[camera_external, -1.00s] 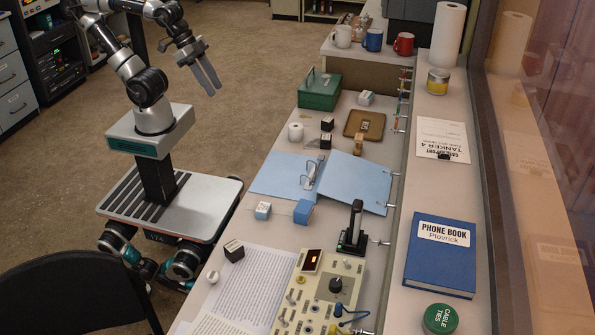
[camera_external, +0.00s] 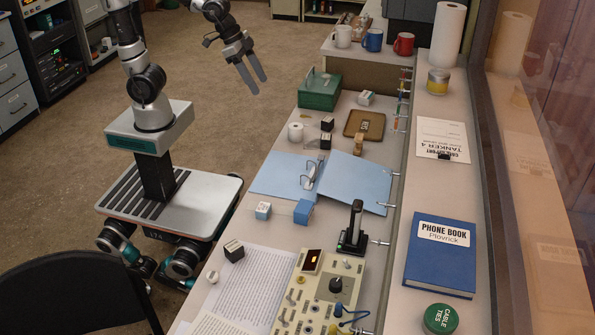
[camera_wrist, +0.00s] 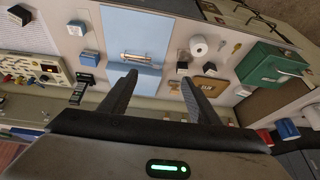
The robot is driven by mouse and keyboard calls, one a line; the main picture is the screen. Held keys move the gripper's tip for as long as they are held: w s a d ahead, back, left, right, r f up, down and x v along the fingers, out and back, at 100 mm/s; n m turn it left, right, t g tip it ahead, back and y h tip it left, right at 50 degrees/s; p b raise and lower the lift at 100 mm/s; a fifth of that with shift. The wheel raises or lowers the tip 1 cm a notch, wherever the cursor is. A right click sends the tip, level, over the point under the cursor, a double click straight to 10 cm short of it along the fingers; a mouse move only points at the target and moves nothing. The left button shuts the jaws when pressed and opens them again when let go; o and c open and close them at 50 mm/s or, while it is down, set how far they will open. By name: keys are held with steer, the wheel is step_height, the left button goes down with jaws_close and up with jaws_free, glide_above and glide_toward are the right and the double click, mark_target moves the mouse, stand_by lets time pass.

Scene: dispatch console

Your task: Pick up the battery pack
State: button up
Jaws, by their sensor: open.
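No readable label marks the battery pack, so I cannot tell which small block it is. Candidates on the desk are a blue block (camera_external: 303,211), a white-and-blue block (camera_external: 263,211) and a black block with a white top (camera_external: 234,251). More small dark blocks (camera_external: 327,124) and a pale block (camera_external: 366,98) lie farther back. The blue block also shows at the upper left in the wrist view (camera_wrist: 89,54). My gripper (camera_external: 259,86) is open and empty, above the floor left of the desk's far part; its fingers also show in the wrist view (camera_wrist: 160,76).
A blue open binder (camera_external: 355,187) covers the desk's middle. A green box (camera_external: 319,91), a white roll (camera_external: 295,131), a brown tray (camera_external: 374,125), a black upright handset (camera_external: 353,230) and a control panel (camera_external: 318,290) stand around it. A chair (camera_external: 70,275) is at the near left.

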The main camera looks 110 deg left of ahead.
steer(key=w+a+f, duration=0.4)
steer(key=w+a, duration=0.1)
steer(key=w, duration=0.3)
steer(key=n+p, duration=0.1)
glide_toward(326, 136)
steer(key=shift+g, duration=0.3)
steer(key=x, duration=0.1)
steer(key=b+x, duration=0.1)
steer(key=x, duration=0.1)
steer(key=w+x, duration=0.1)
steer(key=shift+d+b, duration=0.25)
steer(key=shift+b, duration=0.15)
steer(key=shift+b+x, duration=0.7)
steer(key=shift+x, duration=2.25)
steer(key=shift+s+a+f, duration=0.1)
steer(key=shift+s, duration=0.1)
steer(key=shift+c, duration=0.2)
steer(key=c, duration=1.2)
